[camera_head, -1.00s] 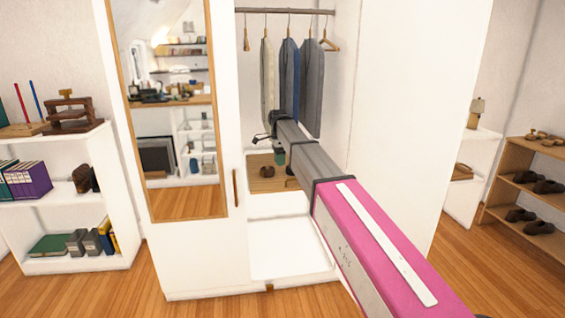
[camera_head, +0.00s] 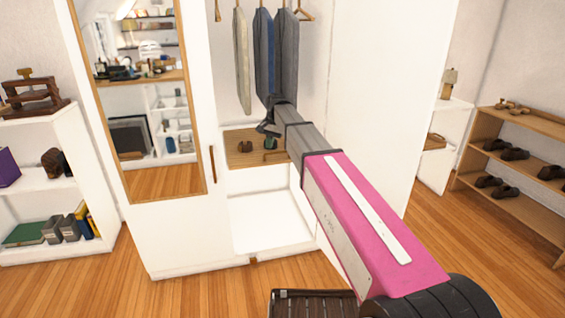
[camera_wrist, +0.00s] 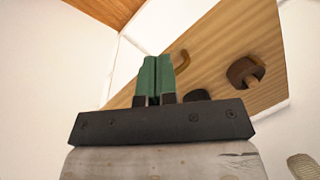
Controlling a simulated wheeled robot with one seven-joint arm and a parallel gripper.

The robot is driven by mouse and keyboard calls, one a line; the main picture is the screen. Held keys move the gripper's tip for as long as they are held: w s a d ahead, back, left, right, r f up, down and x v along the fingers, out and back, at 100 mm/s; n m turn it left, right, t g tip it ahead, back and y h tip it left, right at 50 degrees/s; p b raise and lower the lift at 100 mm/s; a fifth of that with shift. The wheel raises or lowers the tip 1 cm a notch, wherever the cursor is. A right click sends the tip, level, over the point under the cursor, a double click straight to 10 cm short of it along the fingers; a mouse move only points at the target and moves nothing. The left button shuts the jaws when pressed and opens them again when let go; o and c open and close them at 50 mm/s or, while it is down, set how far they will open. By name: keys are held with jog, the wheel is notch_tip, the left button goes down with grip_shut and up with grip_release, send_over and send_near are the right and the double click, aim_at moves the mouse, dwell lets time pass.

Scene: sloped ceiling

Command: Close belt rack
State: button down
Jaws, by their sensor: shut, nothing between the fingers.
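The belt rack is a flat wooden board (camera_head: 236,154) low inside the open wardrobe, below the hanging clothes. A dark rolled belt (camera_head: 246,147) lies on it. In the wrist view the board (camera_wrist: 217,42) fills the upper right, with a brown rolled belt (camera_wrist: 245,73) and a curved brown piece (camera_wrist: 183,61) on it. My gripper (camera_head: 270,143) is over the board; in the wrist view its green fingers (camera_wrist: 156,76) are together and empty in front of the board. I cannot tell whether they touch it, or how far the rack is pulled out.
A mirrored wardrobe door (camera_head: 205,225) stands left of the opening, with a wooden handle (camera_head: 213,163). Clothes (camera_head: 263,60) hang above my gripper. A white side panel (camera_head: 370,90) is to the right. A shoe rack (camera_head: 520,130) stands farther right.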

aim_at(283, 161)
jog(key=s+d+f+n+t+y, duration=0.15)
jog(key=d+n, duration=0.45)
jog(key=n, duration=0.6)
jog(key=s+d+f+n+t+y, duration=0.1)
jog(key=d+f+n+t+y, duration=0.3)
jog(key=n, duration=0.7)
jog(key=shift+g+h, duration=0.35)
jog(key=shift+h, duration=0.4)
jog(key=shift+w+a+f, duration=0.75)
jog(key=shift+w+f, duration=0.25)
jog(key=shift+w, duration=0.2)
jog(key=shift+w+a+f, duration=0.8)
jog(key=shift+w+f, duration=0.15)
jog(key=shift+w, duration=0.3)
jog(key=shift+w+a+f, duration=0.75)
jog(key=shift+w+f, duration=0.25)
jog(key=shift+w, duration=0.2)
